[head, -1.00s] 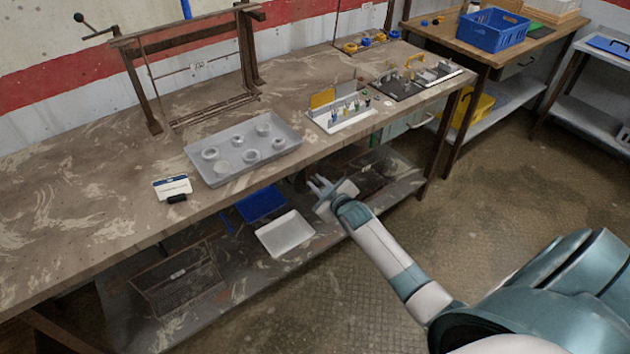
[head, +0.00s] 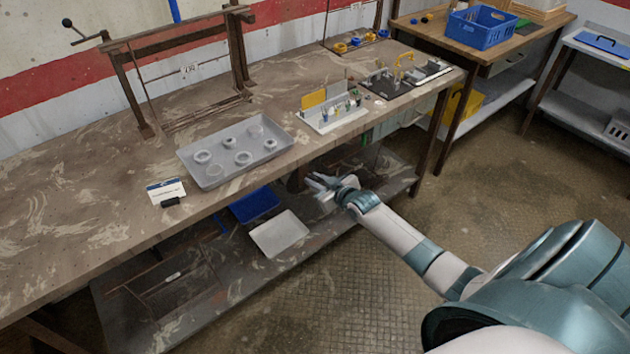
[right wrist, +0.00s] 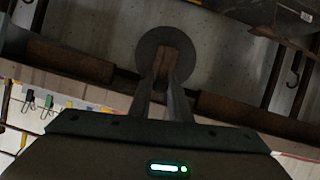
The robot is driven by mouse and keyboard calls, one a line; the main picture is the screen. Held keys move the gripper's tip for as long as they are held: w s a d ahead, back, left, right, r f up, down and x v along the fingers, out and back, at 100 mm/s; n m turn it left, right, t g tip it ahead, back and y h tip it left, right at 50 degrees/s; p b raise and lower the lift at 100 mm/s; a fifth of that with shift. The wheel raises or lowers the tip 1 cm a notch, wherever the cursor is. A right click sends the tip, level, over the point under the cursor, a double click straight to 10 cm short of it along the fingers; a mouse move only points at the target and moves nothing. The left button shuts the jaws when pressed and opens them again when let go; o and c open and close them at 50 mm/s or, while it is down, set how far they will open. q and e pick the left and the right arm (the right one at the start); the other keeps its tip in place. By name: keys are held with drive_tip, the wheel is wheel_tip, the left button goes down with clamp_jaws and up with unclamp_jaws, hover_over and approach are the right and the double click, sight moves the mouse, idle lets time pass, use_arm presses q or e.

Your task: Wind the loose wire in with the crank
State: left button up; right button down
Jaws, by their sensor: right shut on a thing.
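My right gripper (head: 314,184) is at the bench's front edge, above the lower shelf. In the right wrist view its fingers (right wrist: 166,82) are closed on a small brown block in front of a dark round disc (right wrist: 151,48). I cannot tell whether this is part of a crank. A crank-like lever (head: 88,36) with a black knob sticks out at the upper left of the brown rack frame (head: 180,42). Thin lines run across the frame, but I cannot make out a loose wire. My left gripper is not in view.
A grey tray (head: 212,182) of rings and a small sign (head: 165,192) stand on the bench. A white tray (head: 279,236) and a blue tray (head: 254,206) lie on the shelf below. A blue crate (head: 483,30) stands on a table at the back right.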

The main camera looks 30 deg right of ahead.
drive_tip(key=c, duration=1.6)
unclamp_jaws()
drive_tip(key=shift+c, duration=0.2)
drive_tip(key=b+v, duration=0.2)
drive_tip(key=v, duration=1.5)
drive_tip(key=shift+s, duration=0.15)
drive_tip(key=s+a+f+m+g+h, duration=0.1)
drive_tip(key=s+f+g, duration=0.4)
drive_tip(key=f, duration=1.2)
drive_tip(key=s+f+m+g, duration=0.1)
drive_tip(key=s+f, duration=0.8)
drive_tip(key=f, duration=0.8)
drive_tip(key=s+a+f+g, duration=0.2)
drive_tip(key=s+a+f, duration=0.3)
drive_tip(key=s, duration=0.6)
drive_tip(key=s+a+f+n+g, duration=0.1)
drive_tip(key=s+a+f+g, duration=0.1)
drive_tip(key=s+a+f, duration=0.4)
drive_tip(key=s+a+f+n+g, duration=0.1)
drive_tip(key=s+a+f, duration=0.5)
drive_tip(key=s, duration=0.9)
wheel_tip(320, 180, down, 3)
drive_tip(key=shift+s+f+g+y, duration=0.3)
drive_tip(key=shift+g+y, duration=0.1)
drive_tip(key=shift+g, duration=0.4)
